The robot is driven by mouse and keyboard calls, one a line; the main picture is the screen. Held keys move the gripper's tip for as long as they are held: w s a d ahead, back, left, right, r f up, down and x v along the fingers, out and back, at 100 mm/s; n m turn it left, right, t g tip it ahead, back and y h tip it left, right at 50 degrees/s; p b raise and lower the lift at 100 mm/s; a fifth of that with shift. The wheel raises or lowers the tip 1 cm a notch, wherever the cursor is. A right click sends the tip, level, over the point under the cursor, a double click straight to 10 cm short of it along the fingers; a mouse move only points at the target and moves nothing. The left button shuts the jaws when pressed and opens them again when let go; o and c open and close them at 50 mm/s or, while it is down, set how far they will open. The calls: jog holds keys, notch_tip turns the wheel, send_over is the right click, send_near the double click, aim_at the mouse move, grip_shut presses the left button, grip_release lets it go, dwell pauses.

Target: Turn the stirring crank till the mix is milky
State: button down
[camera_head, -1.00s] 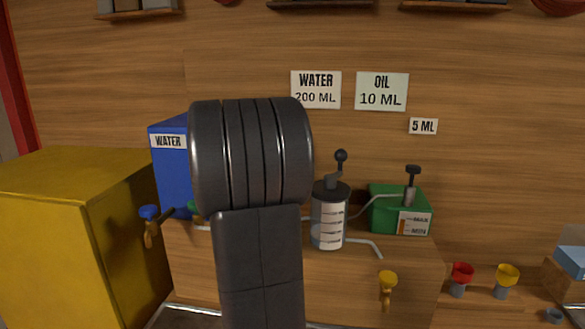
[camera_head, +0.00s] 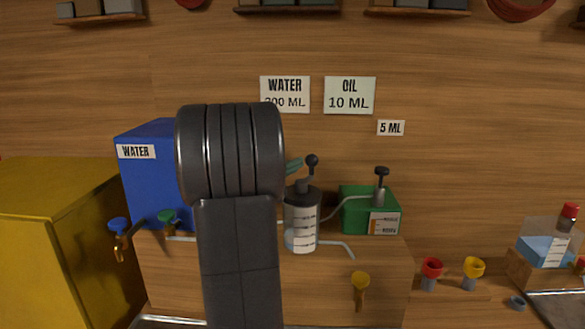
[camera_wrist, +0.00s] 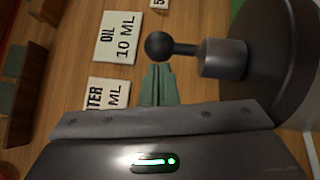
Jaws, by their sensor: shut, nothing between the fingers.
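The mixing vessel (camera_head: 301,222) is a clear graduated cylinder with a dark lid, upright on the wooden bench. Pale liquid shows in its lower part; I cannot tell how milky it is. The stirring crank (camera_head: 304,183) rises from the lid and ends in a black ball knob (camera_head: 312,160). My gripper (camera_head: 297,165) has greenish fingers, shut and empty, just left of the knob. In the wrist view the shut fingertips (camera_wrist: 158,68) point at the ball knob (camera_wrist: 158,45), close to it. I cannot tell whether they touch. My arm hides part of the bench.
The blue water tank (camera_head: 150,185) stands left, with blue (camera_head: 118,226) and green (camera_head: 167,217) valves. A green oil box (camera_head: 352,213) with a pump stands right of the vessel. A yellow valve (camera_head: 360,281) is at the bench front. A yellow cabinet (camera_head: 60,220) stands far left.

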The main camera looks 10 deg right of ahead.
jog(key=shift+d+f+m+g+h+b, duration=0.1)
jog(key=shift+d+m+g+h+b, duration=0.2)
jog(key=shift+g+b, duration=0.3)
jog(key=shift+d+f+m+g+h+b, duration=0.15)
jog(key=shift+m+g+h+b, duration=0.15)
jog(key=shift+m+g+b, duration=0.25)
jog(key=shift+s+d+r+g, duration=0.1)
jog(key=shift+s+r+g, duration=0.15)
jog(key=shift+r, duration=0.2)
jog(key=shift+b, duration=0.35)
